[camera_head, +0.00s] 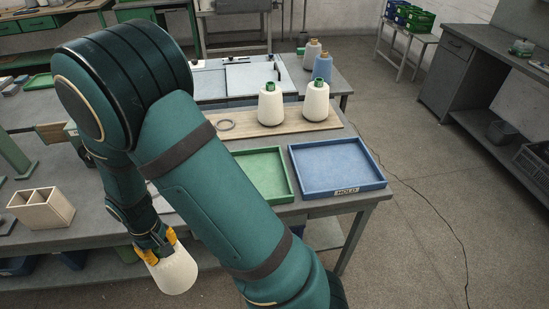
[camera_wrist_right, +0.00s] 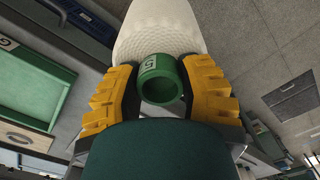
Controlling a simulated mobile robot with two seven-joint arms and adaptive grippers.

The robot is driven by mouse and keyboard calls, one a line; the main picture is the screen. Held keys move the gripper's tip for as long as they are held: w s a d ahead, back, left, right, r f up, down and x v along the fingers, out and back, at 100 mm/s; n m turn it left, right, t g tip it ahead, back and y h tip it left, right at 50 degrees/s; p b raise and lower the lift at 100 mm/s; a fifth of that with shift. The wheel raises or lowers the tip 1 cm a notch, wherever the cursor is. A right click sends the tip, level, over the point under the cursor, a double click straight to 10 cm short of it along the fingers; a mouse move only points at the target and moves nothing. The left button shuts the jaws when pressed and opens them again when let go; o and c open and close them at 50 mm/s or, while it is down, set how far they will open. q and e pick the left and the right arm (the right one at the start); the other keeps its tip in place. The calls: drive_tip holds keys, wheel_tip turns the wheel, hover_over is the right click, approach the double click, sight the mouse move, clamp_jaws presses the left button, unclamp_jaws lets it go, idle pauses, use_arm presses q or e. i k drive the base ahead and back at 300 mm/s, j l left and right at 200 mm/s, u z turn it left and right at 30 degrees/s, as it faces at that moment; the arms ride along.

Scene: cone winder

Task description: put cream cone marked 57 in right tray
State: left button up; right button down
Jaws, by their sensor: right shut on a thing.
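My right gripper (camera_head: 157,243) is shut on a cream cone (camera_head: 173,275), held tilted in front of the table's near edge. In the right wrist view, the yellow fingers of my right gripper (camera_wrist_right: 162,85) clasp the green tube end of the cream cone (camera_wrist_right: 165,28). A white label on the tube shows a 5; the rest of its mark is cut off. The blue tray (camera_head: 380,184), labelled HOLD, is at the right end of the table and looks empty. The green tray (camera_head: 289,197) is left of it, partly hidden by my right arm. My left gripper is out of view.
Two cream cones (camera_head: 271,106) (camera_head: 315,103) stand on a wooden board (camera_head: 240,134) behind the trays, with a grey ring (camera_head: 225,125). A blue cone (camera_head: 323,68) and a pale cone (camera_head: 312,55) stand farther back. A wooden box (camera_head: 41,212) is at left. A cable crosses the floor.

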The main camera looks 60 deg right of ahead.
sight(334, 166)
drive_tip(key=k+l, duration=0.4)
drive_tip(key=k+l+z, duration=0.2)
drive_tip(key=l+z, duration=0.15)
drive_tip(key=l, duration=0.15)
drive_tip(key=k+l, duration=0.05)
